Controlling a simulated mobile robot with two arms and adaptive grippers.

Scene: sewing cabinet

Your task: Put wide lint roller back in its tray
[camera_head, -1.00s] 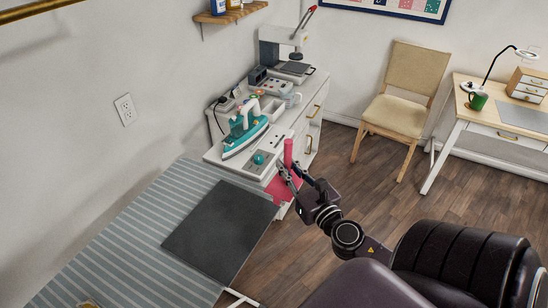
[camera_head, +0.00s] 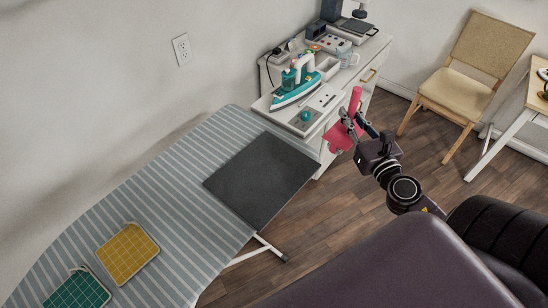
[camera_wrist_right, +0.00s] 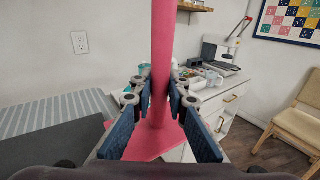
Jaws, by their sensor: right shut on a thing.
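My right gripper (camera_head: 354,125) is shut on a pink tool, which I take to be the wide lint roller (camera_head: 355,101). Its bar stands upright between the fingers and its broad flat pink part (camera_head: 339,139) hangs below them. The right wrist view shows the pink bar (camera_wrist_right: 162,42) between the fingertips (camera_wrist_right: 160,97) and the flat part behind the fingers. It is held up beside the front corner of the white cabinet. A yellow gridded tray-like piece (camera_head: 127,254) and a green one (camera_head: 76,291) lie on the ironing board. I cannot tell which tray is the roller's. My left gripper is out of view.
The striped ironing board (camera_head: 170,185) carries a dark flat mat (camera_head: 260,180). A teal iron (camera_head: 296,84) and small items crowd the white cabinet top (camera_head: 265,104). A beige chair (camera_head: 477,75) stands at right. Bare wooden floor lies between.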

